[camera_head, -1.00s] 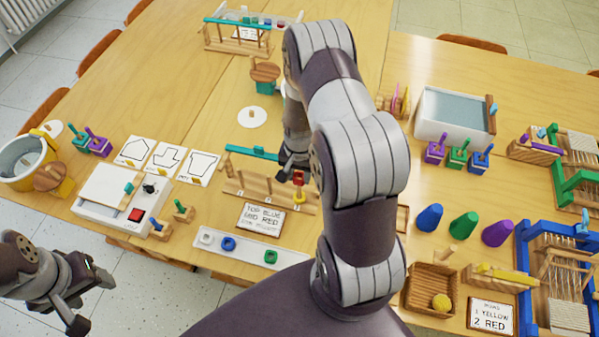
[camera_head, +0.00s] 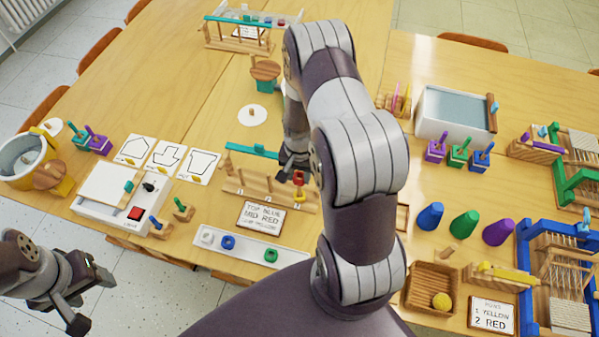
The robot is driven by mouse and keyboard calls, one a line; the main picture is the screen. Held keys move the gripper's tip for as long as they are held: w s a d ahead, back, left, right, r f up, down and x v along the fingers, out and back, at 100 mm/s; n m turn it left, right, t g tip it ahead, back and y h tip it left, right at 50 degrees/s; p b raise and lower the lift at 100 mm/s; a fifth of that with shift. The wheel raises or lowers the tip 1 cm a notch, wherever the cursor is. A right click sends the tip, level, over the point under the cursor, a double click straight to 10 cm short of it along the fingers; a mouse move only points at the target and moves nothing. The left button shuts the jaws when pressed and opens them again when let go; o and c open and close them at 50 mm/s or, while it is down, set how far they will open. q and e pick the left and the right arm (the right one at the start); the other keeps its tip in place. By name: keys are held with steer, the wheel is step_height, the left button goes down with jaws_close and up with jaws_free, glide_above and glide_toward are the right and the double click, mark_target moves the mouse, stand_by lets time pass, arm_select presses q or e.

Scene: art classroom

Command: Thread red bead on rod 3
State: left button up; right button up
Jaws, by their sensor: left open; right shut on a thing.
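The wooden rod rack (camera_head: 240,187), with several short upright pegs, stands on the table at the centre. The red bead (camera_head: 299,178) is at the rack's right end, directly above a yellow piece (camera_head: 300,196). My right gripper (camera_head: 297,168) is shut on the red bead. I cannot tell whether the bead is around a rod, as the gripper and arm partly hide this spot. My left gripper (camera_head: 92,300) is open and empty at the lower left, off the table's front edge.
A white bead tray (camera_head: 250,246) with white, blue and green beads lies in front of the rack. A sign (camera_head: 262,216) reading top blue, mid red stands between them.

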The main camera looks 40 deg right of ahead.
steer(key=shift+f, duration=0.1)
steer(key=shift+f+b, duration=0.4)
steer(key=shift+f, duration=0.15)
steer(key=shift+f, duration=0.4)
stand_by(0.8)
stand_by(0.4)
steer(key=o, duration=1.1)
step_height(320, 180, up, 13)
steer(key=b, duration=0.1)
steer(key=shift+f+b, duration=0.15)
steer(key=shift+b, duration=0.2)
